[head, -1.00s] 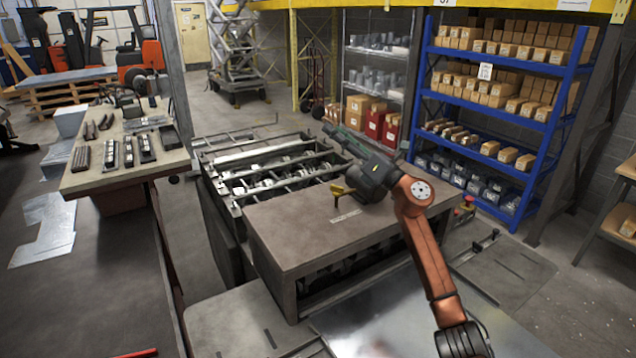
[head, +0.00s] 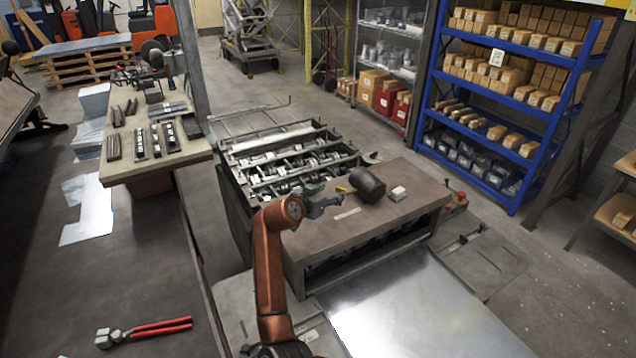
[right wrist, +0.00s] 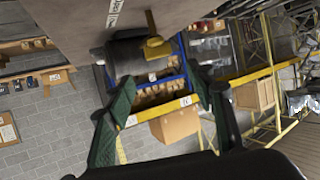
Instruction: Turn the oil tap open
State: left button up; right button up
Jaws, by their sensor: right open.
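A dark cylindrical oil can (head: 369,183) lies on its side on the brown top of the machine. The small yellow tap handle (head: 341,189) sits at its left end, partly covered by my gripper. My right gripper (head: 338,196) is just left of the tap, its arm coming up from the bottom of the picture. In the right wrist view, the yellow tap (right wrist: 156,47) and the can (right wrist: 124,60) show beyond the fingertips. The green-padded fingers (right wrist: 163,84) are spread with nothing between them, and I see no contact with the tap. My left gripper is not in view.
A bench with tools (head: 190,150) stands left. Blue shelving (head: 432,80) stands right.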

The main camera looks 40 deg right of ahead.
aim_at(340, 189)
jog(key=x, duration=0.3)
jog(key=p+x, duration=0.1)
jog(key=x, duration=0.2)
jog(key=shift+f, duration=0.45)
jog(key=shift+w+d+f, duration=0.3)
jog(key=shift+d+f, duration=0.05)
jog(key=shift+d, duration=0.2)
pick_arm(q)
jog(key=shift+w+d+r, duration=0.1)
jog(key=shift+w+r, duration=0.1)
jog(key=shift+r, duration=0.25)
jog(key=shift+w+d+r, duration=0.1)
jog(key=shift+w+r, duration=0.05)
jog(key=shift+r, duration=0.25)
pick_arm(e)
jog(key=shift+c, duration=0.3)
